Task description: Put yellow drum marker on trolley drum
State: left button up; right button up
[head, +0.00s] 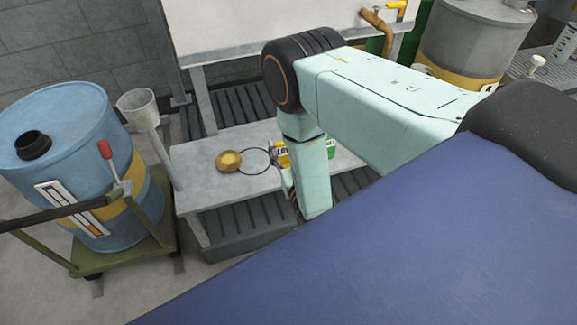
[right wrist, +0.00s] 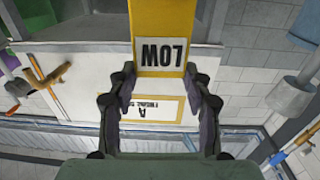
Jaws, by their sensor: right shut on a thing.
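The yellow drum marker (right wrist: 162,18) is a flat yellow piece with a white label reading LOW. My right gripper (right wrist: 161,78) is shut on it, with a finger on each side of the label. In the head view the marker (head: 282,156) shows partly, behind my right gripper (head: 288,180), above the grey bench; a thin dark ring (head: 255,161) is beside it on the left. The trolley drum (head: 62,135) is blue with a yellow band and stands upright on a green trolley (head: 122,253) at the left, apart from the gripper. My left gripper is not in view.
The grey bench (head: 195,178) holds a round brass-coloured disc (head: 228,160). A grey cup on a post (head: 137,105) stands between drum and bench. The trolley's dark handle bar (head: 60,213) crosses before the drum. A grey drum (head: 470,45) stands at the upper right.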

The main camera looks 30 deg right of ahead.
jog(key=w+d+f, duration=0.2)
jog(key=w+d, duration=0.4)
jog(key=w, duration=0.1)
jog(key=shift+w+d+f, duration=0.25)
jog(key=shift+w+f, duration=0.1)
jog(key=shift+w, duration=0.05)
notch_tip(320, 180, down, 9)
jog(key=b, duration=0.5)
jog(key=shift+f, duration=0.4)
jog(key=shift+r, duration=0.1)
